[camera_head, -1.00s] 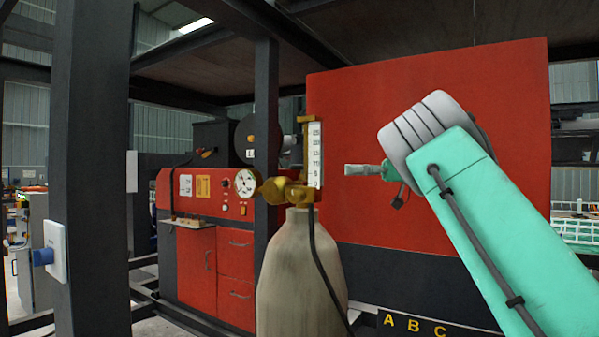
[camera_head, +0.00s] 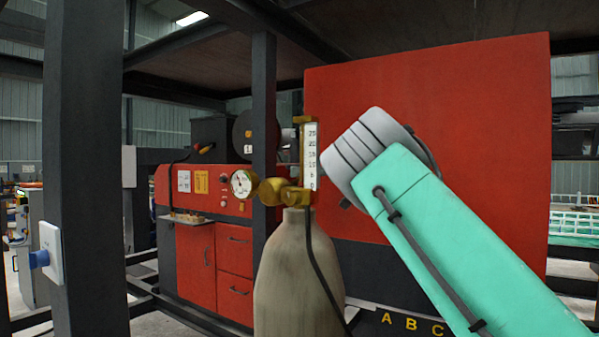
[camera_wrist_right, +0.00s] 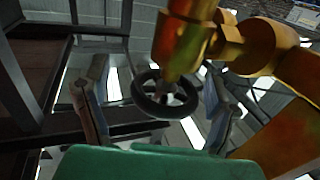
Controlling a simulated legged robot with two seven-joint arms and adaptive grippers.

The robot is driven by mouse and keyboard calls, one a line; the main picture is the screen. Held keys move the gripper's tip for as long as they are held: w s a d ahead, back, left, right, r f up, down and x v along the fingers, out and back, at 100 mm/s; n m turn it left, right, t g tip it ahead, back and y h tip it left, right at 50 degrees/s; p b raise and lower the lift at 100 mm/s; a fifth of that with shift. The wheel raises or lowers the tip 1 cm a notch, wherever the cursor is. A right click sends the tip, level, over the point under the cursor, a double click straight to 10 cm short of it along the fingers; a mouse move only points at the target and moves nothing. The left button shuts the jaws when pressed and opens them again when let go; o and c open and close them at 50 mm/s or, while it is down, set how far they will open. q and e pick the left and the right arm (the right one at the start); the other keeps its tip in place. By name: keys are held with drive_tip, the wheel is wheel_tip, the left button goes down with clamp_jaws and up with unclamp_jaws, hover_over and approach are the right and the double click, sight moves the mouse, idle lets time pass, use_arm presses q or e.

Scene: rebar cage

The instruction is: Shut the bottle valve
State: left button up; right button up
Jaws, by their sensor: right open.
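The grey gas bottle (camera_head: 297,275) stands upright with a brass valve and regulator (camera_head: 285,192) on top, a round gauge (camera_head: 241,184) and an upright flow scale (camera_head: 311,155). In the right wrist view, the valve's black handwheel (camera_wrist_right: 164,93) sits at the end of the brass body (camera_wrist_right: 205,40). My right gripper (camera_wrist_right: 158,103) is open, with one finger on each side of the handwheel; I cannot tell whether either touches it. In the head view, my grey wrist hides most of that gripper, close right of the flow scale. My left gripper is not in view.
A dark post (camera_head: 85,170) stands at the left and a thinner one (camera_head: 264,120) behind the bottle. A red panel (camera_head: 470,110) and red cabinet (camera_head: 215,260) are behind. A black hose (camera_head: 316,262) hangs down the bottle.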

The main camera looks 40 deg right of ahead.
drive_tip(key=shift+d, duration=0.25)
drive_tip(key=c, duration=0.5)
drive_tip(key=shift+s, duration=0.2)
drive_tip(key=c, duration=0.5)
drive_tip(key=shift+s+a+r, duration=0.15)
drive_tip(key=shift+a+r, duration=0.15)
drive_tip(key=shift+a, duration=0.15)
drive_tip(key=shift+c, duration=1)
drive_tip(key=shift+o, duration=0.2)
drive_tip(key=shift+w+a, duration=0.25)
drive_tip(key=shift+a, duration=0.1)
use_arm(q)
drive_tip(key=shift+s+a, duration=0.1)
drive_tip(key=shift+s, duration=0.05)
use_arm(e)
drive_tip(key=shift+d, duration=0.2)
drive_tip(key=shift+c, duration=0.2)
drive_tip(key=shift+d, duration=0.1)
